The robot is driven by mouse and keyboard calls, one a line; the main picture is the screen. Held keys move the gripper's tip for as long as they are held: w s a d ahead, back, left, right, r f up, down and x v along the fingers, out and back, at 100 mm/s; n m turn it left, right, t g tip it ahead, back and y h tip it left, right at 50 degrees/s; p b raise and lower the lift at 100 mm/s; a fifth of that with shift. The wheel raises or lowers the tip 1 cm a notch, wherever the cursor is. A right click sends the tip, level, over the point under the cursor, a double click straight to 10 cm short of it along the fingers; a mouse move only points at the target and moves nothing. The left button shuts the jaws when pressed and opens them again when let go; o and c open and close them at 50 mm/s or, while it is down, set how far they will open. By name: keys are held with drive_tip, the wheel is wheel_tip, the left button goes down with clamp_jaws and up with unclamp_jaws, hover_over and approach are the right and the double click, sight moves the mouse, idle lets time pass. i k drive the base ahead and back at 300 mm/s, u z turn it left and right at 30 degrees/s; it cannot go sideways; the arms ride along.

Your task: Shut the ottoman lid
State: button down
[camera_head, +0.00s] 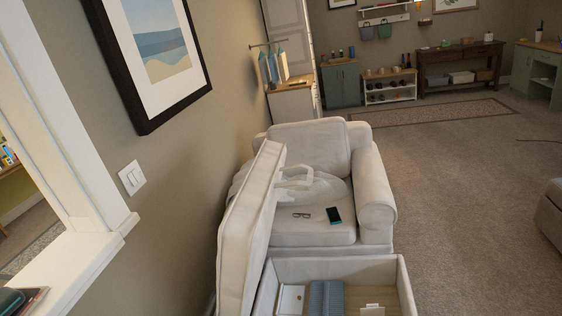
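The ottoman (330,268) stands at the bottom centre, a pale upholstered box open at the top. Its lid (247,232) is a thick pale padded panel. It stands raised, nearly upright and leaning a little to the right, along the box's left side near the wall. Inside the box are a folded blue-grey textile (326,298), a white item (291,299) and a small pale card (372,310). The front of the box is cut off by the picture's lower edge. I cannot make out my gripper.
A pale armchair (375,190) stands right behind the ottoman, with glasses, a dark phone (334,215) and a pale handle-like shape on it. The wall with a light switch (131,178) is close on the left. Carpet (460,230) is open on the right.

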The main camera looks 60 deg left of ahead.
sight(245, 230)
drive_tip(key=u, duration=0.55)
drive_tip(key=i, duration=1)
drive_tip(key=u, duration=0.9)
drive_tip(key=i, duration=0.3)
drive_tip(key=u, duration=0.15)
drive_tip(key=k, duration=0.9)
drive_tip(key=u, duration=0.15)
drive_tip(key=i, duration=0.9)
drive_tip(key=z, duration=0.05)
